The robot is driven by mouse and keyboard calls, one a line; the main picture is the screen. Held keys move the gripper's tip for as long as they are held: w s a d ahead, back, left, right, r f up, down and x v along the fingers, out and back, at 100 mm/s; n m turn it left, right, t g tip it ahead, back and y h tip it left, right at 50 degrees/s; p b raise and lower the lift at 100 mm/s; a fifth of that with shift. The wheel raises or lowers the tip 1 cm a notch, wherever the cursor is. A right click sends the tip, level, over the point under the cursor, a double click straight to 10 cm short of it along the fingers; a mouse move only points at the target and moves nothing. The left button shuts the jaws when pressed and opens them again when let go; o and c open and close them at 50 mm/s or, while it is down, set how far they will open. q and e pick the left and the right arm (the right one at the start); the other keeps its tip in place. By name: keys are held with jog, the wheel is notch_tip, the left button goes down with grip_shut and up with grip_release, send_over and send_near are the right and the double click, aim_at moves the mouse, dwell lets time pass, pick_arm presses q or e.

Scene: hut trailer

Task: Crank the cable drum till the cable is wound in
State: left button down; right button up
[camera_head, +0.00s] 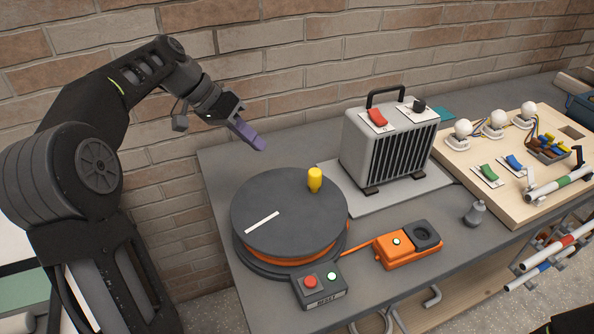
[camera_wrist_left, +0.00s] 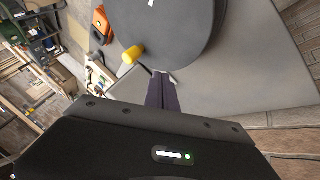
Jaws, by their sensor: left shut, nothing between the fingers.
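The cable drum (camera_head: 275,212) is a dark grey disc lying flat on the bench, with orange cable (camera_head: 300,259) wound under its top plate. A yellow crank knob (camera_head: 315,180) stands upright near the back right of the top, and a white stripe marks the front left. The orange cable runs right to an orange socket box (camera_head: 408,245). My left gripper (camera_head: 259,144) hangs in the air behind and left of the knob, shut and empty, apart from the drum. In the left wrist view the yellow knob (camera_wrist_left: 133,54) is beyond the purple fingers (camera_wrist_left: 163,82). My right gripper does not show.
A small box with a red button and a green light (camera_head: 320,285) stands at the drum's front. A grey heater (camera_head: 388,145) stands behind right of it. A wooden board (camera_head: 470,190) with bulbs and switches lies farther right. A brick wall rises behind the bench.

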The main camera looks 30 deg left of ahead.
pick_arm(q)
jog(key=p, duration=0.2)
send_near(300, 186)
jog(key=w+f, duration=0.3)
jog(key=shift+w+d, duration=0.1)
jog(key=d, duration=0.2)
jog(key=d+p, duration=0.1)
jog(key=d, duration=0.1)
jog(key=shift+f, duration=0.2)
jog(key=shift+d+f, duration=0.1)
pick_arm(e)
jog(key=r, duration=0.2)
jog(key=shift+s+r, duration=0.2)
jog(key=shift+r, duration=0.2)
pick_arm(q)
jog(key=shift+d, duration=0.1)
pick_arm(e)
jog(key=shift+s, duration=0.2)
pick_arm(q)
jog(key=shift+m, duration=0.4)
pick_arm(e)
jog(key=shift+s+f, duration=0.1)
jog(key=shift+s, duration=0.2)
pick_arm(q)
jog(key=shift+d+g, duration=0.2)
jog(key=shift+g, duration=0.1)
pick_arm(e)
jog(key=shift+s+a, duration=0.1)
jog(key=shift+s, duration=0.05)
